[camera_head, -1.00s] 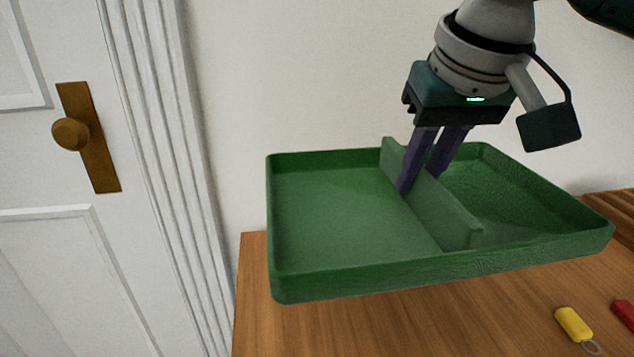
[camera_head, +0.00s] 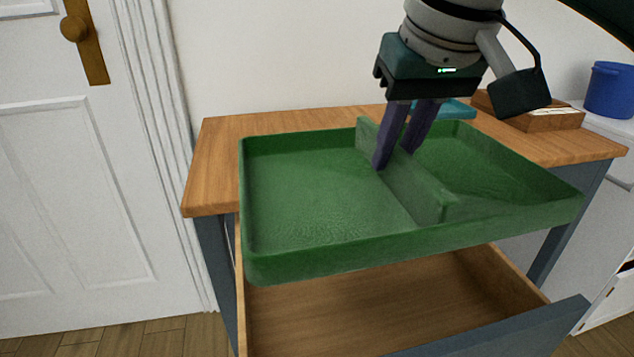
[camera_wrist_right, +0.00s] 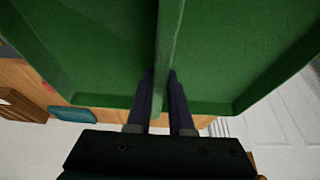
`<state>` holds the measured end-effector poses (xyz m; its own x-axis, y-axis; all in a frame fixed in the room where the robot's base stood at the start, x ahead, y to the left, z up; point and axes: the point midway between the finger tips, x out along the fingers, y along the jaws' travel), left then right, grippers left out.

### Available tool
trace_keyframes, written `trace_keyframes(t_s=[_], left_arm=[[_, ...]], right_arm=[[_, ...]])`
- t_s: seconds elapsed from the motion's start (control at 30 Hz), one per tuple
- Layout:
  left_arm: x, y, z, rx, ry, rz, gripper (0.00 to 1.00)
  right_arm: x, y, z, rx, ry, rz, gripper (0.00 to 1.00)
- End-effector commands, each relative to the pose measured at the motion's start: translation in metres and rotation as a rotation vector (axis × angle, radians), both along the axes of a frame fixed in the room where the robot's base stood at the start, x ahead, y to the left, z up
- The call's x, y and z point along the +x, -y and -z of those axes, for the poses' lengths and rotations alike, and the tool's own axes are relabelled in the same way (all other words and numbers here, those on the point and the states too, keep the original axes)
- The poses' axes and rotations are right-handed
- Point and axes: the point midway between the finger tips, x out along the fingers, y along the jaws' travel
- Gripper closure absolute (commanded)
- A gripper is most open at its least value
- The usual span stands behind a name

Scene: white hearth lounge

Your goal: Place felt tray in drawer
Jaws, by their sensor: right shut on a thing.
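The green felt tray (camera_head: 310,205) has two compartments split by an upright divider (camera_head: 410,180). My right gripper (camera_head: 393,158) is shut on that divider and holds the tray in the air. In the right wrist view the fingers (camera_wrist_right: 161,95) stand on either side of the divider (camera_wrist_right: 170,45). The open drawer (camera_head: 400,302) is a wooden box with a blue-grey front (camera_head: 500,335), below the tray. The tray hides the drawer's back part and much of the table top. My left gripper is not in view.
The drawer belongs to a wooden-topped table (camera_head: 205,175) with blue-grey legs. A wooden box (camera_head: 545,120), a teal item (camera_head: 455,108) and a blue container (camera_head: 608,90) stand at the back right. A white door (camera_head: 70,200) is at the left.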

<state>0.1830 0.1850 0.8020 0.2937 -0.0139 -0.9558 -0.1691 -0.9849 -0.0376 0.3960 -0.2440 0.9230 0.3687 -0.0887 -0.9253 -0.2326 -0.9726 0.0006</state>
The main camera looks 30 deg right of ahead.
Motion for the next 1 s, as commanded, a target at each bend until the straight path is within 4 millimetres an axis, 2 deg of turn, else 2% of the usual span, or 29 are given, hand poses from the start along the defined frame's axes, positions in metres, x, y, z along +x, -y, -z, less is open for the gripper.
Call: trace_keyframes(t_s=[0.17,0.4,0.6,0.87,1.0], left_arm=[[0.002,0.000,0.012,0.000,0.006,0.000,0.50],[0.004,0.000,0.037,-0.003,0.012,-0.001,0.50],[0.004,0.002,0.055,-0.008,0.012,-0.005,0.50],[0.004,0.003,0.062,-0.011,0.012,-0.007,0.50],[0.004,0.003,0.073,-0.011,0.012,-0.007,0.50]], right_arm=[[0.000,0.000,0.026,-0.001,-0.001,0.000,1.00],[-0.002,0.000,0.098,-0.002,-0.004,0.000,1.00],[-0.001,0.000,0.146,-0.002,-0.001,0.000,1.00],[-0.001,0.000,0.167,-0.002,0.001,-0.001,1.00],[-0.002,0.000,0.189,-0.002,-0.002,0.000,1.00]])
